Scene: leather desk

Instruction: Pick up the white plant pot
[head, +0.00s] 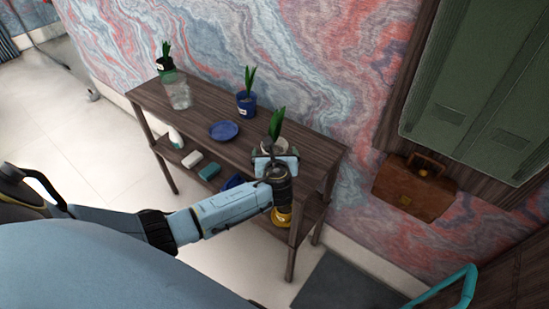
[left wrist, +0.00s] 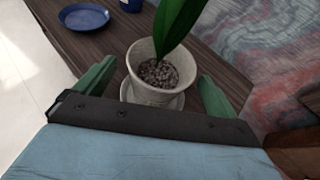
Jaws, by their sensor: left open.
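The white plant pot (left wrist: 150,88), with soil and a green leafy plant, stands upright on a pale saucer (left wrist: 172,103) near the right end of the wooden shelf table. In the head view the pot (head: 268,147) is partly hidden behind my left gripper (head: 276,157). In the left wrist view my left gripper (left wrist: 155,88) is open, with one green finger on each side of the pot. The fingers look apart from the pot. My right gripper is in neither view.
On the wooden table (head: 203,108) stand a blue pot (head: 246,104), a blue plate (head: 224,130), a clear glass (head: 178,93) and a dark pot (head: 165,65). The lower shelf holds small items and a yellow object (head: 281,217). A brown briefcase (head: 415,187) is at right.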

